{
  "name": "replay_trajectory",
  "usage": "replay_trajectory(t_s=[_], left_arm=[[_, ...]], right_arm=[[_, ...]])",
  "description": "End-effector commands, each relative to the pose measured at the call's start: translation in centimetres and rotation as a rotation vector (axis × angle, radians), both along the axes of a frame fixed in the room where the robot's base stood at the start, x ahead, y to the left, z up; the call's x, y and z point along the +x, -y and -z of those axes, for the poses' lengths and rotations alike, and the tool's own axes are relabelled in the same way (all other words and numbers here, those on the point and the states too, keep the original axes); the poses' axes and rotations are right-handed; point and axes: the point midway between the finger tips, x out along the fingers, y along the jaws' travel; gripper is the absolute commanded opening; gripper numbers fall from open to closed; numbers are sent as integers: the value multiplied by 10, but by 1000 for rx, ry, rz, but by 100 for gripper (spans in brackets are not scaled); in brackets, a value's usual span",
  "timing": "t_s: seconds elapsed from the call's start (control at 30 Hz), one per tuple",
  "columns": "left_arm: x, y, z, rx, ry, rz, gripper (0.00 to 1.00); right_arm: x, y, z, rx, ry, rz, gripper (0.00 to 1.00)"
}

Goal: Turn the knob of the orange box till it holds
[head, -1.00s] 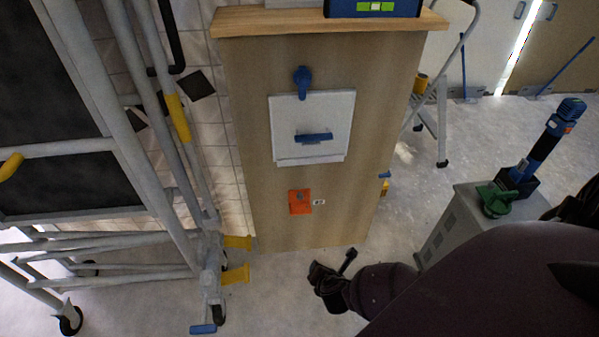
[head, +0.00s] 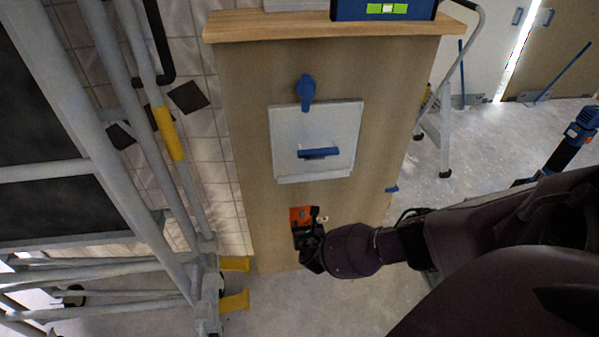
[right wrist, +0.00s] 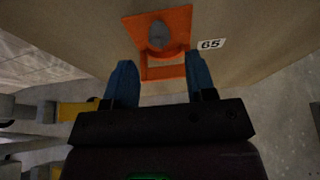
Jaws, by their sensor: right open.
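The orange box (head: 297,213) is on the wooden cabinet front, low down, partly hidden by my right gripper in the head view. In the right wrist view the orange box (right wrist: 181,22) shows as an orange plate with a lower rim, and its grey knob (right wrist: 158,35) sits in the upper part. My right gripper (head: 309,232) is open, and its two blue fingers (right wrist: 156,82) point at the box from below, one toward each side. The knob lies beyond the fingertips, with nothing between them and no visible contact. My left gripper is not in view.
A white panel (head: 338,129) with a blue handle is above the box, under a blue lever (head: 305,90). A label reading 65 (right wrist: 211,44) is right of the box. Grey scaffolding (head: 150,200) with yellow parts stands close on the left. A stepladder (head: 446,130) is behind right.

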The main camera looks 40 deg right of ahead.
Motion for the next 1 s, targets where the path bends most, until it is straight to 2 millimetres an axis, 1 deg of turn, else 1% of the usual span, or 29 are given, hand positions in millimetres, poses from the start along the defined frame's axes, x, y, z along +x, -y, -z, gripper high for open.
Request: replay_trajectory(t_s=[0.03, 0.17, 0.3, 0.4, 0.67, 0.7, 0.77, 1.0], left_arm=[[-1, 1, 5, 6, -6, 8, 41], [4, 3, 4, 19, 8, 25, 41], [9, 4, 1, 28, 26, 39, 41], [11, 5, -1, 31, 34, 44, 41], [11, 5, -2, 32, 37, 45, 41], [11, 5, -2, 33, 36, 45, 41], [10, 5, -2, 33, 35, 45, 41], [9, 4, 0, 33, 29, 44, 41]], right_arm=[[3, 5, 12, -2, -9, 0, 51], [17, 12, 17, 0, -8, 0, 51], [27, 18, 18, 0, -5, 0, 51], [31, 20, 17, 1, -2, 0, 51], [33, 20, 15, 2, 1, 0, 51], [33, 20, 15, 2, 1, 0, 49], [33, 20, 15, 2, 1, 0, 40], [33, 20, 15, 2, 1, 1, 3]])
